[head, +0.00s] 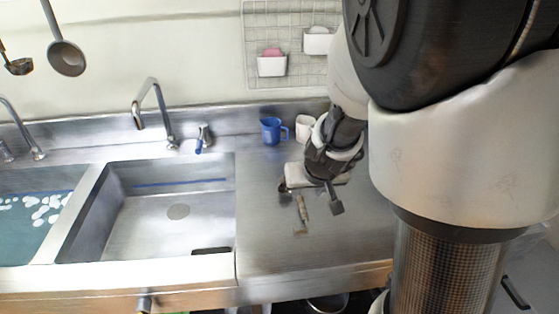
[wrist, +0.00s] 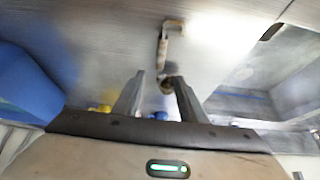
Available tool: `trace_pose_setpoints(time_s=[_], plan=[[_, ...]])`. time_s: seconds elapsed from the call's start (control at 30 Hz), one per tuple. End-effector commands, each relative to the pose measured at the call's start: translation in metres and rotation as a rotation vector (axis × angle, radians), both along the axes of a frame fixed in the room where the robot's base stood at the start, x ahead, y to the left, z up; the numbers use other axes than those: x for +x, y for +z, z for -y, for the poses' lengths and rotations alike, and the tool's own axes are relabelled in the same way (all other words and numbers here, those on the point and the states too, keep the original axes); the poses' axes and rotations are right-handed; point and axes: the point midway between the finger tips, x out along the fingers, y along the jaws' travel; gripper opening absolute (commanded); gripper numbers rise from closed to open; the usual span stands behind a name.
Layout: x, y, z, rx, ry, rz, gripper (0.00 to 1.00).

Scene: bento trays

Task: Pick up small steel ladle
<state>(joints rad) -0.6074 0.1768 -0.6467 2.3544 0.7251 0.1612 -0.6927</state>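A small thin ladle-like object (head: 302,207), probably the small steel ladle, lies on the steel counter right of the sink. In the wrist view it (wrist: 162,52) has a hooked, brownish end at the top, and its other end reaches down between my fingers, where it is partly hidden. My gripper (head: 310,199) is open above the counter, its two fingers spread on either side of the object. In the wrist view my gripper (wrist: 155,92) shows a gap between its fingers. I cannot see either finger touching the object.
A blue mug (head: 271,131) and a white cup (head: 305,128) stand at the back of the counter. The sink basin (head: 140,220) opens to the left. Larger utensils, a grey ladle (head: 66,57) among them, hang on the wall. The counter front (head: 290,255) is clear.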

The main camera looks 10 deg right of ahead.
Motion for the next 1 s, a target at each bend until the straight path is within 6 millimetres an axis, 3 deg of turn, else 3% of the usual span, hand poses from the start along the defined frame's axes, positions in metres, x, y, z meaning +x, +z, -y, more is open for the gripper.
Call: trace_pose_setpoints(time_s=[0.03,0.1,0.43,0.63,0.8,1.0], plan=[[0.006,-0.02,0.001,-0.001,-0.002,-0.002,0.37],[0.013,-0.03,0.001,-0.001,0.0,-0.001,0.37],[0.027,-0.051,0.0,0.0,0.001,-0.001,0.37],[0.04,-0.081,0.002,-0.001,0.0,-0.001,0.37],[0.049,-0.091,0.001,0.0,0.001,-0.001,0.37],[0.05,-0.09,0.001,0.001,0.002,0.0,0.37]])
